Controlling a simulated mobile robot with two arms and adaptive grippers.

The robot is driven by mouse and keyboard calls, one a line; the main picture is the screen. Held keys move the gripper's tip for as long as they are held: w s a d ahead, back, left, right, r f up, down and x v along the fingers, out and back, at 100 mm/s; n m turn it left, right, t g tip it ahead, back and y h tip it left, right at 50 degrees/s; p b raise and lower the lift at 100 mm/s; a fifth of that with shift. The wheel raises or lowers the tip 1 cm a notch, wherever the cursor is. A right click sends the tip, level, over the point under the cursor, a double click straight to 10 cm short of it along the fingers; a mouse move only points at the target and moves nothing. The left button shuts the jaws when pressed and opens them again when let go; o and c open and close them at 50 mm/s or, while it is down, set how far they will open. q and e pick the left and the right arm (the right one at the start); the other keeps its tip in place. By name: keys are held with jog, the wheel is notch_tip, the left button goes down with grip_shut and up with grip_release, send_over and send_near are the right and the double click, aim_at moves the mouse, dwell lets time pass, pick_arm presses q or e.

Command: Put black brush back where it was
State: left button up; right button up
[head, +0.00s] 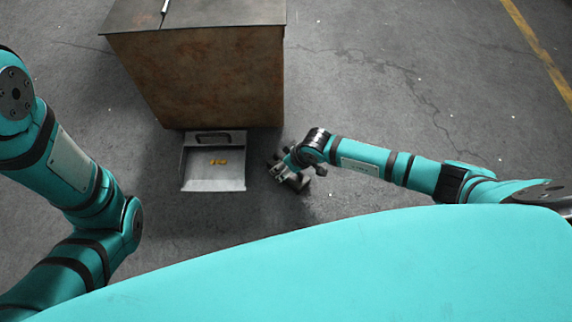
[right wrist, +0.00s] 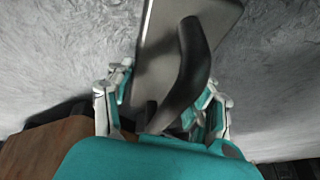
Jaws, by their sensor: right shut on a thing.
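My right gripper (head: 284,172) is low over the floor, just right of the grey dustpan (head: 198,184). In the right wrist view its fingers (right wrist: 165,105) are on either side of the curved black handle of the brush (right wrist: 190,70) and are shut on it. A flat grey plate shows behind this handle. In the head view the brush (head: 299,183) is a small dark shape, partly hidden by the gripper. I cannot tell whether it touches the floor. My left arm is at the left of the head view; its gripper is not in view.
A rusty brown metal box (head: 200,75) with a grey top stands behind the dustpan. Small yellow pieces (head: 219,162) lie in the dustpan. The cracked grey floor is mostly clear to the right, with a yellow line (head: 540,50) at the far right.

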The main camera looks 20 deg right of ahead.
jog(key=shift+f, duration=0.15)
jog(key=o, duration=1)
jog(key=shift+o, duration=0.2)
